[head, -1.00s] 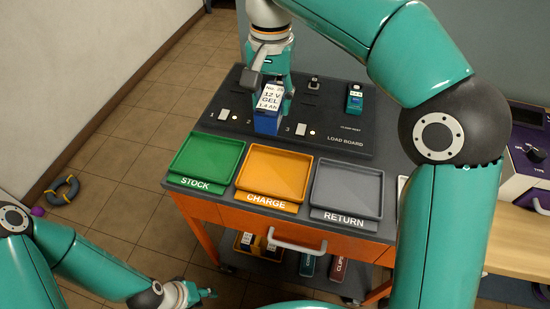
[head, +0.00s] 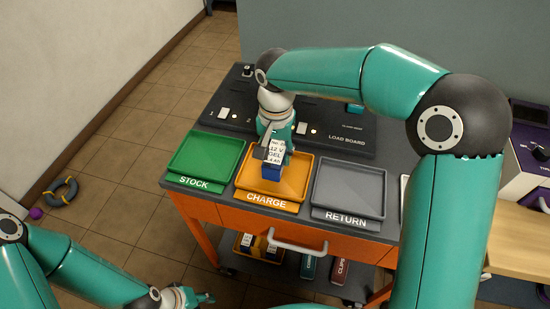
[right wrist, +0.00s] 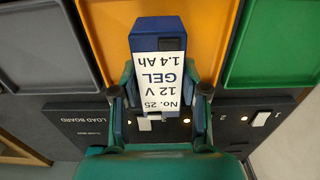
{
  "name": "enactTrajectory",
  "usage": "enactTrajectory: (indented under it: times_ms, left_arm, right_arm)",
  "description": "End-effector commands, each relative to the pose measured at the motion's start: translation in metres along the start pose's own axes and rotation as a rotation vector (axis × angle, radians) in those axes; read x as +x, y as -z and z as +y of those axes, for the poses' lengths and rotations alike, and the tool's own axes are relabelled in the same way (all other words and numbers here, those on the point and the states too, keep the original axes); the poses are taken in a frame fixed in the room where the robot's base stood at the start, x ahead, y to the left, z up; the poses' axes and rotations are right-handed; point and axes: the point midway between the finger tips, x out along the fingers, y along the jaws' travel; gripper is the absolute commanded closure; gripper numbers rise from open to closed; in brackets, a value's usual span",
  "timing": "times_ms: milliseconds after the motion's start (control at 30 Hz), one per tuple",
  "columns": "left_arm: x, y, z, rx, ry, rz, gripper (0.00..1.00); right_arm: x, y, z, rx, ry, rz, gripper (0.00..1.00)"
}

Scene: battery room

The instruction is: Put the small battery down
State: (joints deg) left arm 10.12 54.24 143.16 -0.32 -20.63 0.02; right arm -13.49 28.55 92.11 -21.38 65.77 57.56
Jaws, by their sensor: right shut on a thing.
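The small battery is blue with a white label reading No. 25, 12 V, GEL, 1.4 Ah. My right gripper (head: 274,150) is shut on the battery (head: 271,172) and holds it upright over the orange CHARGE tray (head: 295,183). In the right wrist view, the fingers (right wrist: 160,98) grip the battery (right wrist: 158,42) on both sides, with the orange tray behind it. Whether its base touches the tray is hard to tell. My left gripper (head: 194,298) is low at the bottom of the head view, away from the cart; its fingers are too small to judge.
The green STOCK tray (head: 206,160) lies left of CHARGE and the grey RETURN tray (head: 348,187) right; both are empty. The black load board (head: 345,128) is behind them. A purple device (head: 528,160) stands at right. More batteries (head: 258,245) sit on the lower shelf.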

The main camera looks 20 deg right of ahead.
Motion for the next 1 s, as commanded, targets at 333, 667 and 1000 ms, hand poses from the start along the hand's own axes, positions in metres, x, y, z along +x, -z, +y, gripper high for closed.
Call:
enactTrajectory:
  times_ms: [333,667,1000]
  left_arm:
    - [0.000,0.000,0.000,0.000,0.000,0.000,0.60]
    - [0.001,0.000,0.000,0.000,0.000,0.000,0.60]
    - [0.001,0.000,0.000,0.000,0.000,0.000,0.60]
  right_arm:
    - [0.023,0.001,0.000,0.001,0.002,0.001,1.00]
    - [0.025,0.000,0.000,0.000,0.000,0.000,0.36]
    - [0.024,0.000,0.000,0.000,0.000,0.000,0.31]
